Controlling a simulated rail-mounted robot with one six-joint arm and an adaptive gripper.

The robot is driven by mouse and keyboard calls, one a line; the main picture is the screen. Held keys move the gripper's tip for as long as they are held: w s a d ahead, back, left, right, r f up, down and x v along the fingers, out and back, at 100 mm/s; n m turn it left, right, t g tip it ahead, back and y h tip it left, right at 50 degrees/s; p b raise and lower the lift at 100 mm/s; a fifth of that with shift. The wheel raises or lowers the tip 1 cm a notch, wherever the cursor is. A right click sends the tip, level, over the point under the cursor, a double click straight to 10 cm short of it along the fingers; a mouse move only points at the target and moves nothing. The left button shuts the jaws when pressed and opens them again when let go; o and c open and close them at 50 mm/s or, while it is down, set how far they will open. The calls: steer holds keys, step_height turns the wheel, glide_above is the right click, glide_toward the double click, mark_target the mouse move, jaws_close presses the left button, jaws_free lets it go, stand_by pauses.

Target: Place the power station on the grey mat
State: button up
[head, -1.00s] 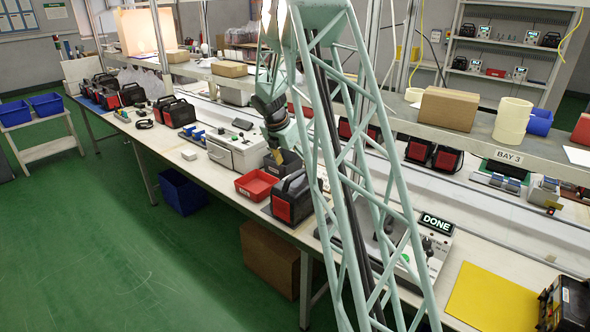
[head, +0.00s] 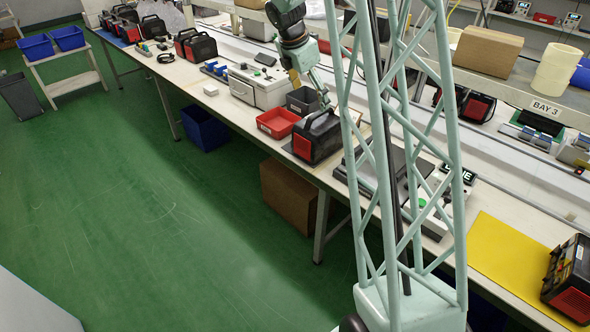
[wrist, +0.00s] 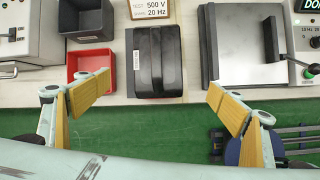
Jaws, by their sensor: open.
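A black power station with a red front panel (head: 318,137) stands upright near the bench's front edge. In the wrist view its dark top (wrist: 154,60) lies ahead of my gripper (wrist: 158,96), between the lines of the two fingers. My gripper is open and empty, with yellow pads wide apart. In the head view my gripper (head: 308,88) is above and just behind the power station, partly hidden by my arm. A thin grey edge shows under the power station; I cannot tell if it is the grey mat.
A red bin (head: 278,122) and a dark grey bin (head: 302,100) stand close left of the power station. A tester with a lever (wrist: 302,40) is at the right. A yellow mat (head: 505,250) and another power station (head: 570,280) are further right.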

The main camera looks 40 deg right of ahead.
steer(key=s+a+r+m+t+y, duration=0.1)
steer(key=s+a+r+m, duration=0.4)
steer(key=s+a+r, duration=0.7)
steer(key=s+a+r+m+t+y, duration=0.1)
steer(key=s+a+r+m, duration=0.4)
steer(key=s+a+r, duration=0.65)
steer(key=s+a+f+m+y, duration=0.1)
steer(key=s+a+m, duration=0.3)
steer(key=s+a, duration=0.5)
steer(key=s+a+f+m+y, duration=0.1)
steer(key=s+a+m, duration=0.2)
steer(key=s+a, duration=0.6)
steer(key=s, duration=0.7)
steer(key=shift+a+m+t, duration=0.15)
steer(key=shift+m+t, duration=0.25)
